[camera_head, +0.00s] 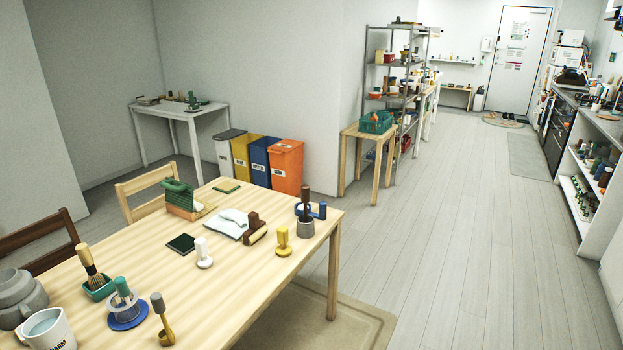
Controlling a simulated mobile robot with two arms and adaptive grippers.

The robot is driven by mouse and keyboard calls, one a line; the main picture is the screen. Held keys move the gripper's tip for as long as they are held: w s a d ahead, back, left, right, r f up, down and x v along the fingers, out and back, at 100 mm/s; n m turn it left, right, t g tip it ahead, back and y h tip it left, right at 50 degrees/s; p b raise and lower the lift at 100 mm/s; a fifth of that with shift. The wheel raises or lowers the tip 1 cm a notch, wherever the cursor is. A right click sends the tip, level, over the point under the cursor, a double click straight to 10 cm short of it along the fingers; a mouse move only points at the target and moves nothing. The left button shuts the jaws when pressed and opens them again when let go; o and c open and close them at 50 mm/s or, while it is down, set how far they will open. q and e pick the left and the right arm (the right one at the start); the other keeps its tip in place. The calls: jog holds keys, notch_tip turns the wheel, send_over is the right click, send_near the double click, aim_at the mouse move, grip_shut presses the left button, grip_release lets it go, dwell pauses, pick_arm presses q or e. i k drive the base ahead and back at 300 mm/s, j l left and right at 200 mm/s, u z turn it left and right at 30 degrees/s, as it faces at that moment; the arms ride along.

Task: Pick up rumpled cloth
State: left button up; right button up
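A pale, rumpled cloth (227,225) lies on the light wooden table (255,273), right of the middle of the tabletop. Its surface looks uneven, with a raised fold near its far side. A dark brown wooden block-like item (254,232) sits at its right edge, touching or very close to it. Neither of my grippers shows in the head view.
A dark green square (182,244), a white stamp-like item (204,253) and a yellow one (283,242) stand near the cloth. A green brush-like item (180,195) is behind it. Open floor (450,250) lies right.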

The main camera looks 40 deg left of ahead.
aim_at(232, 223)
jog(key=i+u, duration=0.4)
jog(key=i+l+u, duration=0.2)
jog(key=i+u, duration=0.25)
jog(key=i+l+u, duration=0.7)
jog(key=u, duration=0.15)
jog(key=i+l+u, duration=0.4)
jog(key=l, duration=0.2)
